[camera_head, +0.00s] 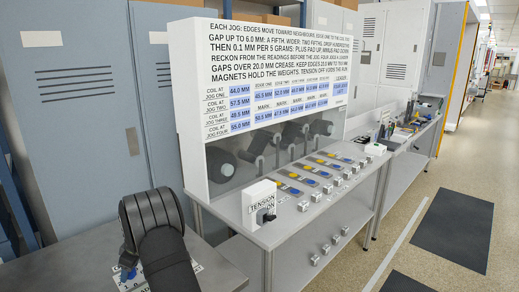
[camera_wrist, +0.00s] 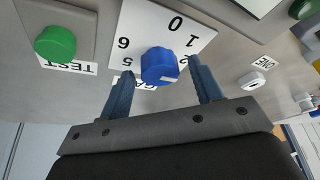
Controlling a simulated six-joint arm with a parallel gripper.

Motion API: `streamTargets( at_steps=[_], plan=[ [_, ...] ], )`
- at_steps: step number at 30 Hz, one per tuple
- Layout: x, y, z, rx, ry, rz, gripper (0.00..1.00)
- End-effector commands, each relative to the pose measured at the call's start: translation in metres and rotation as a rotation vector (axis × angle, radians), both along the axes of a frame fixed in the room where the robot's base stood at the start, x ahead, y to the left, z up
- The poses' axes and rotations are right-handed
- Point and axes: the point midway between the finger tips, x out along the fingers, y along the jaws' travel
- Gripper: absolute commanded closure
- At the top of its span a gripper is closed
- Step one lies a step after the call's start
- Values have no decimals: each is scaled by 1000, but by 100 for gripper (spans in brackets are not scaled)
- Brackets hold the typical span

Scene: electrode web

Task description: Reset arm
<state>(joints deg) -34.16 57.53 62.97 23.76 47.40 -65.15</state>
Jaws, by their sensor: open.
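In the wrist view a blue knob (camera_wrist: 160,66) stands on a white numbered dial plate (camera_wrist: 133,27). My gripper (camera_wrist: 160,69) is open, with one blue-grey finger on each side of the knob. A gap shows between the knob and each finger; I cannot tell how far the fingertips stand from the plate. The label below the knob is partly hidden by the knob and a finger. In the head view my dark arm (camera_head: 160,235) reaches over the grey bench at lower left and largely hides the dial plate.
A green TEST button (camera_wrist: 55,43) is left of the dial. A small white knob (camera_wrist: 253,82) is at right.

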Motion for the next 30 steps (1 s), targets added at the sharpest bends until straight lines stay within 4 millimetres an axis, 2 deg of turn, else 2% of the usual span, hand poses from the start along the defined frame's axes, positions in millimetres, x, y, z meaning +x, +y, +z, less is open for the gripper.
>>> streamTargets(
  at_steps=[12, 30],
  plan=[
    [-2, 1, 0, 0, 0, -276, 41],
    [-4, 2, 0, 0, -1, -600, 41]
  ],
)
